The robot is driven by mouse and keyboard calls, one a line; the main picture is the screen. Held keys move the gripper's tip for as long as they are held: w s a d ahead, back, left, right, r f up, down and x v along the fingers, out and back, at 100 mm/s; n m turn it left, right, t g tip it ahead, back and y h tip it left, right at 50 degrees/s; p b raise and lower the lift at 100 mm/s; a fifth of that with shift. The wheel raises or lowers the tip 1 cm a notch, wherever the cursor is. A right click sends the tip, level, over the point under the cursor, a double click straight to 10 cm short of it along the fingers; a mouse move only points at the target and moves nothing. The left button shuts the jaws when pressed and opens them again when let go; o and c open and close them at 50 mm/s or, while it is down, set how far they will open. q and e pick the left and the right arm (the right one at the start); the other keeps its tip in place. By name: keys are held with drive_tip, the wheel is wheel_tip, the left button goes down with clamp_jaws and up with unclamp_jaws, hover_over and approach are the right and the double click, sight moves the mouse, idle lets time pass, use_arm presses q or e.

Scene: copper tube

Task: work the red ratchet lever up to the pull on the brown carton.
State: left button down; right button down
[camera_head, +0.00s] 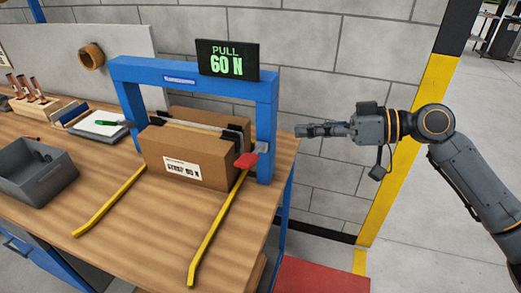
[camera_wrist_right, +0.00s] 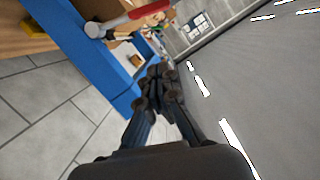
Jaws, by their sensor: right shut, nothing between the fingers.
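The brown carton (camera_head: 190,150) stands on the wooden bench inside a blue frame (camera_head: 185,68), with a strap over its top and black corner pieces. Its white label (camera_head: 183,167) has print too small to read surely. The red ratchet lever (camera_head: 246,160) sits at the carton's right side by the frame's right post; it also shows at the top of the right wrist view (camera_wrist_right: 146,12). A display (camera_head: 227,61) on the frame reads "PULL 60 N". My right gripper (camera_head: 303,130) is shut and empty, right of the post and apart from the lever. My left gripper is not seen.
A grey bin (camera_head: 35,175), a white pad with a green pen (camera_head: 103,123) and a wooden rack (camera_head: 35,103) stand at left. The blue right post stands between my right gripper and the carton. Free floor lies right of the bench.

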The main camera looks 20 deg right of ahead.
drive_tip(key=a, duration=0.1)
drive_tip(key=p, duration=0.5)
hover_over(247, 160)
drive_tip(key=w+d, duration=0.1)
drive_tip(key=d, duration=0.3)
drive_tip(key=f, duration=0.3)
drive_tip(key=a+f, duration=0.1)
drive_tip(key=f, duration=0.2)
drive_tip(key=shift+s+a+p, duration=0.15)
drive_tip(key=shift+s+p, duration=0.2)
drive_tip(key=shift+f, duration=0.1)
drive_tip(key=shift+s+a+f+n+t+h+b, duration=0.2)
drive_tip(key=shift+f+n+b, duration=0.6)
drive_tip(key=shift+b, duration=0.75)
drive_tip(key=shift+s+a+f+n+t+h+b, duration=0.3)
drive_tip(key=shift+f+n+b, duration=0.5)
drive_tip(key=shift+b, duration=0.8)
drive_tip(key=shift+s+f+n+t+h+b, duration=0.1)
drive_tip(key=shift+s+f+n+t+b, duration=0.2)
drive_tip(key=shift+f+n+b, duration=0.9)
drive_tip(key=shift+r+m+b, duration=0.25)
drive_tip(key=shift+m+b, duration=0.1)
drive_tip(key=shift+m, duration=0.15)
